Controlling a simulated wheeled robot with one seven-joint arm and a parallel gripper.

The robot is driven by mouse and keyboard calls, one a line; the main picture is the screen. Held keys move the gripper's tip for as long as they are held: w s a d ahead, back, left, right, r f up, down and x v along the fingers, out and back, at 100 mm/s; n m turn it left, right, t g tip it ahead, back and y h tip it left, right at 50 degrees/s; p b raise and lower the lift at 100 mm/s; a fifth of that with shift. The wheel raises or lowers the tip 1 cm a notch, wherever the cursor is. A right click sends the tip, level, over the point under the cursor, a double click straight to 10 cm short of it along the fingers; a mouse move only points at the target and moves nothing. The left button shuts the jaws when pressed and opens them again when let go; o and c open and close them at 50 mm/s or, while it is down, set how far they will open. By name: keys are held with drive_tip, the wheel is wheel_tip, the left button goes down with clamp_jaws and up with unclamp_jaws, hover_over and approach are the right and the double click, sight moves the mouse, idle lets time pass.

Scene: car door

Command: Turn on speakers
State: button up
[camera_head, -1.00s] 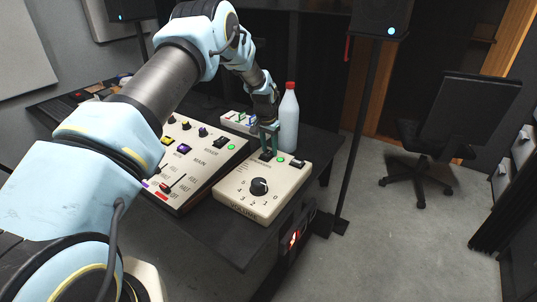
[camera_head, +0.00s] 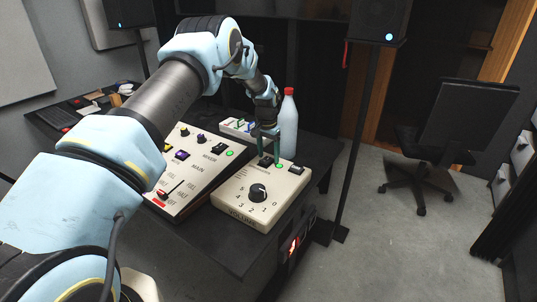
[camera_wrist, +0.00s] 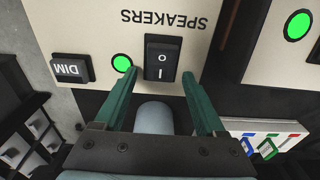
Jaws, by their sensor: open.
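The black SPEAKERS rocker switch (camera_wrist: 163,57), marked O and I, sits on a cream control box (camera_head: 237,205). A green light (camera_wrist: 122,63) beside it is lit. My gripper (camera_wrist: 160,74) is open, with its two green fingers on either side of the switch's near end. In the head view my gripper (camera_head: 268,157) points down at the back of the box, and its fingers partly hide the switch. I cannot tell whether they touch it or which half of the rocker is pressed. A right speaker (camera_head: 378,15) and a left speaker (camera_head: 127,12) each show a blue light.
A DIM button (camera_wrist: 72,69) is beside the green light. A black volume knob (camera_head: 258,193) is at the front of the box. A mixer panel (camera_head: 190,175) lies left, and a white bottle with a red cap (camera_head: 288,128) stands close behind my gripper.

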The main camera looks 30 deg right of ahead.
sight(267, 159)
wheel_tip(267, 159, up, 11)
drive_tip(key=b, duration=0.3)
drive_tip(key=shift+s+a, duration=0.15)
drive_tip(key=shift+a, duration=0.15)
drive_tip(key=shift+f, duration=0.15)
drive_tip(key=s+a+r+n, duration=0.1)
drive_tip(key=a+r+n, duration=0.2)
drive_tip(key=a, duration=1)
drive_tip(key=s+a+r+n, duration=0.1)
drive_tip(key=a+r+n, duration=0.15)
drive_tip(key=a, duration=1.05)
drive_tip(key=s+a+n+t, duration=0.1)
drive_tip(key=s+a+n, duration=0.4)
drive_tip(key=s+a, duration=1.2)
drive_tip(key=shift+s+a+r, duration=0.35)
drive_tip(key=shift+s+a, duration=0.05)
drive_tip(key=shift+a, duration=0.55)
